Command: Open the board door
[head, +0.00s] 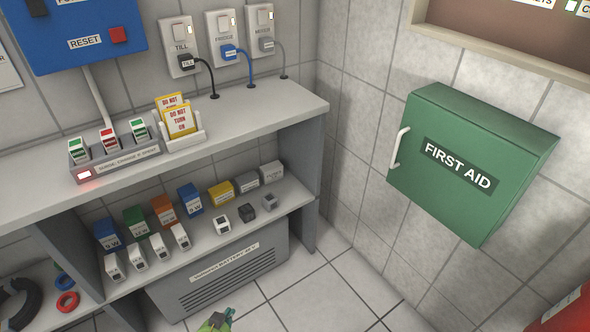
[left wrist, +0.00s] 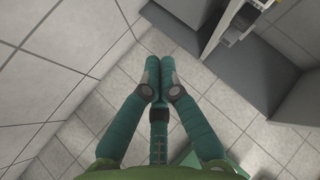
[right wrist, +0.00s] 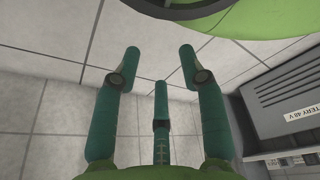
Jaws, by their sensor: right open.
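A blue box (head: 75,32) marked RESET, with a red and a black control on its front, is on the tiled wall at the upper left; its top is cut off. A brown panel in a cream frame (head: 505,47) is cut off at the upper right. I cannot tell which of these is the board, and no open door shows. A little of my left gripper (head: 216,322) shows at the bottom edge, far below both. In the left wrist view its fingers (left wrist: 160,65) are together and empty. My right gripper (right wrist: 160,55) is open and empty above the floor.
A grey shelf unit (head: 265,112) with several coloured boxes stands left. Switches with plugs (head: 224,38) are above it. A battery cabinet (head: 222,282) is below. A green FIRST AID box (head: 470,150) juts from the right wall. Floor between is clear.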

